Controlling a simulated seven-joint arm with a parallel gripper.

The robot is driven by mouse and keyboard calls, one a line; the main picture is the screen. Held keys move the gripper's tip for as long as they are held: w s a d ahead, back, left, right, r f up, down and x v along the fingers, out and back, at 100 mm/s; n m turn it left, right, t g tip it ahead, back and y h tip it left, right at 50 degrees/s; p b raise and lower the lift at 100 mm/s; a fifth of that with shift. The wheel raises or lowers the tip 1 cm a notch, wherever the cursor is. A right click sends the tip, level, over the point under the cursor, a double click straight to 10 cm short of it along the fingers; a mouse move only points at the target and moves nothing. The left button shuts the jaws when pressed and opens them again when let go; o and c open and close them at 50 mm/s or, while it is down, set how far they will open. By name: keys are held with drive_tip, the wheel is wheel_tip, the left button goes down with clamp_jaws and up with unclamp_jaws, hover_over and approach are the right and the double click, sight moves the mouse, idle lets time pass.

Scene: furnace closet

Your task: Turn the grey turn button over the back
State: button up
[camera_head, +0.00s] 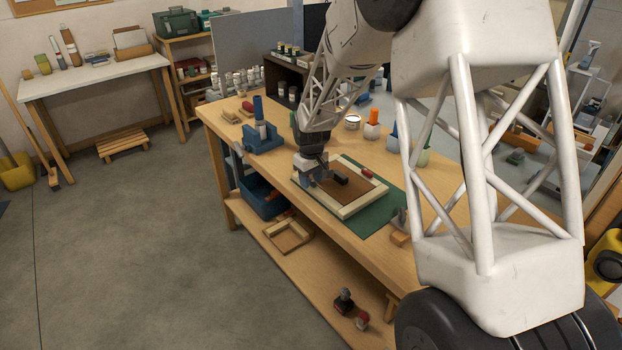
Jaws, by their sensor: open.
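A pale wooden frame (362,205) lies flat on a green mat (383,224) on the workbench, with a brown back panel (345,196) inside it. My gripper (327,181) points down over the left and far part of the frame, with its jaws open. It is low over the back; whether it touches anything is too small to tell. A small red piece (367,173) is at the frame's right side. I cannot make out the grey turn button; my gripper covers part of the frame and back.
On the bench (330,230), a blue vise-like tool (264,140) stands to the left and a small grey-and-wood item (400,228) near the mat's front right. An orange-topped container (373,124) and a white tin (352,122) stand behind. My arm blocks the right side.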

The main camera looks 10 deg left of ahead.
clamp_jaws()
drive_tip(key=shift+m, duration=0.3)
drive_tip(key=m, duration=0.3)
drive_tip(key=shift+w+d, duration=0.1)
drive_tip(key=shift+d, duration=0.05)
drive_tip(key=m, duration=0.4)
drive_tip(key=shift+d+m, duration=0.15)
drive_tip(key=shift+m, duration=0.25)
drive_tip(key=m, duration=0.4)
drive_tip(key=shift+d+m, duration=0.15)
drive_tip(key=shift+m, duration=0.15)
drive_tip(key=m, duration=0.5)
drive_tip(key=shift+d, duration=0.15)
